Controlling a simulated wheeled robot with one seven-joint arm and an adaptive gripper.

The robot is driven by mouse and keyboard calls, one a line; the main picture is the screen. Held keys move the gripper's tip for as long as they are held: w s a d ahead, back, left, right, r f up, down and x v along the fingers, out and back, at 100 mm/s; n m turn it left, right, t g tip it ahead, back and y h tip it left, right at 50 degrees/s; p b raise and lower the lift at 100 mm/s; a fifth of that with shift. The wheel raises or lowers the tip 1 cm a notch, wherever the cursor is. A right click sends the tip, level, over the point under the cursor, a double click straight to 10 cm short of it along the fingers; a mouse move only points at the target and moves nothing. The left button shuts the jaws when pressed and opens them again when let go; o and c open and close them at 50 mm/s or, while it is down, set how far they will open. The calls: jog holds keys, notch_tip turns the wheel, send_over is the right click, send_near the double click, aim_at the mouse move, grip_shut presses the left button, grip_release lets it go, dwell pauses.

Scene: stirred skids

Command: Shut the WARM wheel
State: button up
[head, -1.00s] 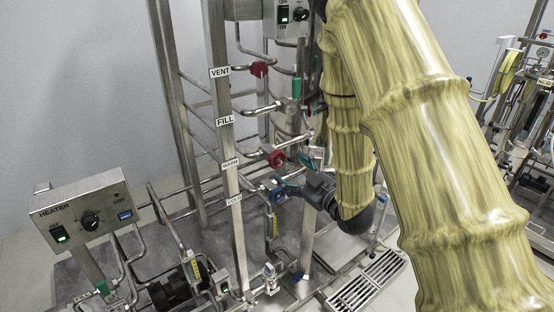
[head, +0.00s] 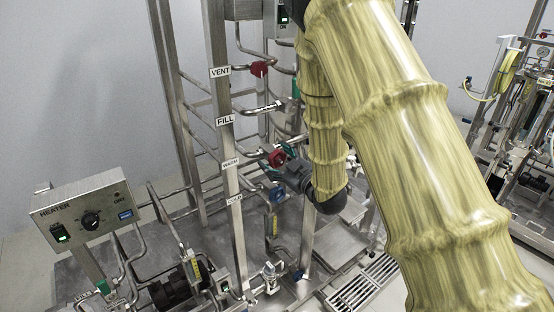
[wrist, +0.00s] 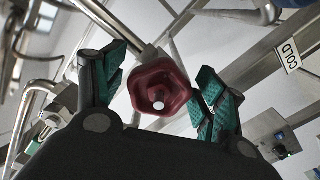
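The red WARM wheel (head: 276,158) sits on a pipe end beside the third label (head: 230,163) on the upright post. In the wrist view the dark red wheel (wrist: 160,88) is between the two green-padded fingers of my gripper (wrist: 158,90). In the head view my gripper (head: 281,157) is at the wheel, and my arm comes down from the upper right. Part of the wheel is hidden there by my gripper.
A blue wheel (head: 277,194) is just below, near the COLD label (wrist: 290,56). A red VENT wheel (head: 259,68) is higher up. The heater box (head: 90,208) stands at the left. Pipes and posts crowd the space around my gripper.

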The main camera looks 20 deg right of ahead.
jog(key=c, duration=0.8)
